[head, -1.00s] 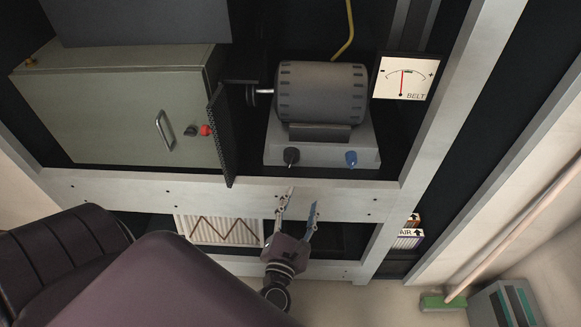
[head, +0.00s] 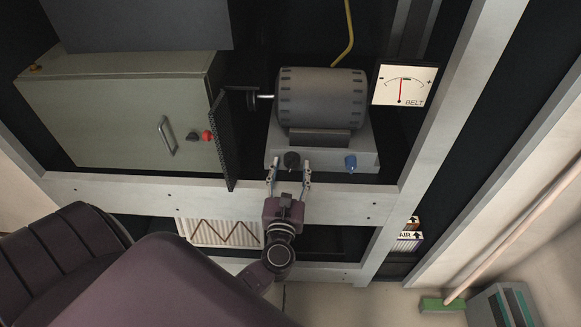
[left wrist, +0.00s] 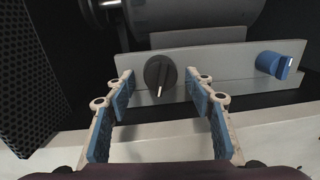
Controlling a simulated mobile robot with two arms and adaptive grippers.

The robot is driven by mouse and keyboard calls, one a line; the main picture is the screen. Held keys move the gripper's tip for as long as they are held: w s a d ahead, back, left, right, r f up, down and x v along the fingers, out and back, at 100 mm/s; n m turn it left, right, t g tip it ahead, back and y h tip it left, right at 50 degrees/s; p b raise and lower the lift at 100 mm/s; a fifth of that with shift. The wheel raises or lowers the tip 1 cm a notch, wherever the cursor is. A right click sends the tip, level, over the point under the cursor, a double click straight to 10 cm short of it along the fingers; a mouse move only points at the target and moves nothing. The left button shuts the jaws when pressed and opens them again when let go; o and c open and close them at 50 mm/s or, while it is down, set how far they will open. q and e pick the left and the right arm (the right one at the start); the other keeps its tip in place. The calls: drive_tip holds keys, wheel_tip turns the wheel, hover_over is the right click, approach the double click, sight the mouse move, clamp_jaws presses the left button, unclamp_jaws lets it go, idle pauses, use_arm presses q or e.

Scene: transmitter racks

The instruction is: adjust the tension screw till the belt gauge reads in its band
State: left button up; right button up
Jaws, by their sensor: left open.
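The belt gauge (head: 404,85) is a white dial marked BELT at the right of the motor; its red needle stands nearly upright, slightly left of middle. The grey motor base (head: 322,153) carries a black knob (head: 292,161) at left and a blue knob (head: 351,162) at right. I cannot tell from labels which is the tension screw. My left gripper (head: 289,166) is open, its fingertips on either side of the black knob. In the left wrist view the black knob (left wrist: 160,74) lies just beyond and between the open fingers (left wrist: 160,90), apart from them; the blue knob (left wrist: 275,65) is further right.
The motor (head: 322,97) sits above the base, beside a perforated guard (head: 222,140). A green-grey cabinet (head: 120,115) with a handle and red button stands left. A white rack rail (head: 345,200) runs below the base. A pleated filter (head: 215,232) lies beneath.

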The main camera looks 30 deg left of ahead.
use_arm(q)
drive_tip(key=c, duration=1.2)
drive_tip(key=shift+o, duration=0.2)
drive_tip(key=m+p, duration=0.3)
drive_tip(key=m, duration=0.1)
drive_tip(key=shift+r, duration=0.2)
drive_tip(key=shift+a+m+g+p, duration=0.1)
drive_tip(key=shift+m+g+p, duration=0.2)
drive_tip(key=shift+m+p, duration=1.65)
drive_tip(key=shift+s+f+m+b, duration=0.1)
drive_tip(key=shift+m+b, duration=0.25)
drive_tip(key=shift+m, duration=0.1)
drive_tip(key=o, duration=1.2)
drive_tip(key=shift+c, duration=0.2)
